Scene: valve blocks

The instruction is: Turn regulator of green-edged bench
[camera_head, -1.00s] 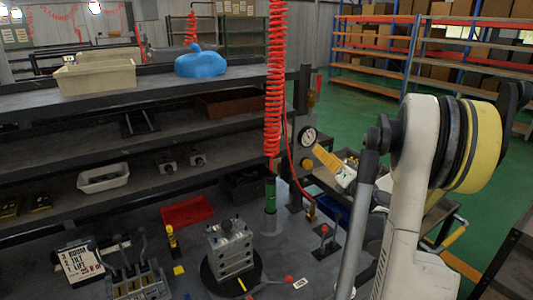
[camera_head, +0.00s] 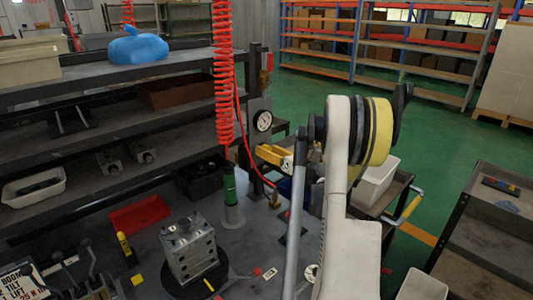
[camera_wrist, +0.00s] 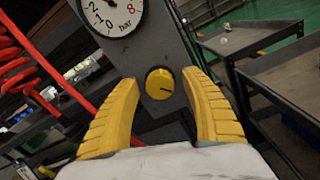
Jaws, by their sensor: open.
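The regulator's round yellow knob (camera_wrist: 160,84) sits on a grey upright plate below a pressure gauge (camera_wrist: 113,15) in the wrist view. My gripper (camera_wrist: 161,77) is open, with one yellow finger on each side of the knob in that view. I cannot tell whether either finger touches it. In the head view, my gripper (camera_head: 272,153) is at the post just below the gauge (camera_head: 263,121) and hides the knob. The bench top (camera_head: 250,232) is dark grey; I cannot make out a green edge on it.
A red coiled hose (camera_head: 223,75) hangs left of the post, above a green-topped cylinder (camera_head: 230,195). A metal valve block (camera_head: 189,250) stands on the bench. A dark cart (camera_head: 500,215) is at right. Green floor (camera_head: 440,140) lies open behind.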

